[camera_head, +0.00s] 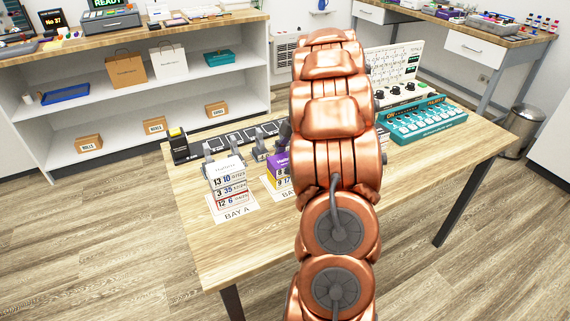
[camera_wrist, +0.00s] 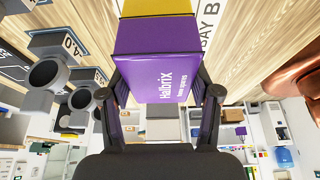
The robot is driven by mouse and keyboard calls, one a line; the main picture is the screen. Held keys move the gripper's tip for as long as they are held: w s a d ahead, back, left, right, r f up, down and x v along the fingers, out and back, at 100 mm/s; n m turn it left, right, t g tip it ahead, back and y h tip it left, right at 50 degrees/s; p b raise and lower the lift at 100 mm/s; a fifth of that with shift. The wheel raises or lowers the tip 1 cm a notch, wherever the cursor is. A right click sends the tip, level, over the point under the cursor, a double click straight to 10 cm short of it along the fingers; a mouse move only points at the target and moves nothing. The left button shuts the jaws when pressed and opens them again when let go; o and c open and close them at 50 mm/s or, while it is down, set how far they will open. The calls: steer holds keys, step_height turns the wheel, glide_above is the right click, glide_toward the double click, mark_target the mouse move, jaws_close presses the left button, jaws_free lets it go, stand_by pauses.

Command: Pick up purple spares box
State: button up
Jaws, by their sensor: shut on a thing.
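In the head view the purple box (camera_head: 277,164) shows only in part beside the BAY B card (camera_head: 285,194); my copper arm hides the rest and hides my gripper. I cannot tell whether the box touches the table.
A white box (camera_head: 226,172) stands on the BAY A card (camera_head: 237,212), left of the purple box. Grey fixtures (camera_head: 260,150) stand close behind. A teal case (camera_head: 428,122) and a white knobbed panel (camera_head: 400,75) are at right. The table's front left (camera_head: 225,255) is clear.

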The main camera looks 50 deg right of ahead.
steer(key=c, duration=0.5)
steer(key=shift+r, duration=0.1)
